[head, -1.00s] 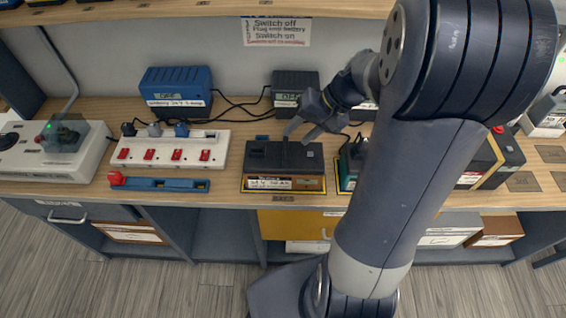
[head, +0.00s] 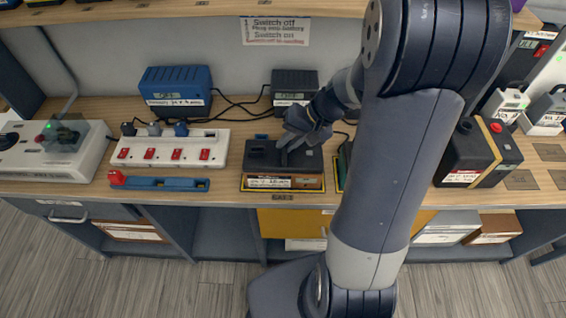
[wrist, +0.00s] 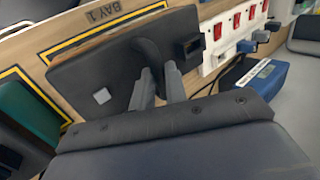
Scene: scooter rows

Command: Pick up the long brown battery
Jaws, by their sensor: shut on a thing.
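The long brown battery (head: 308,183) sits in the yellow-outlined bay marked BAY 1 at the bench's front edge. It has a dark top, a brown front and white labels. In the wrist view its dark top (wrist: 90,72) fills the upper left, with a raised handle and a small grey square. My gripper (head: 284,154) is over the battery top, shut on its handle. In the wrist view my gripper's two fingers (wrist: 158,85) straddle the dark handle. The battery appears still seated in its bay. Part of the handle is hidden by the fingers.
A white power strip (head: 165,147) with red switches and a blue bar (head: 160,184) lie left of the battery. Blue (head: 177,90) and black (head: 296,85) chargers with cables stand behind. A green battery (wrist: 30,115) is close beside it. Another battery (head: 475,155) stands farther right.

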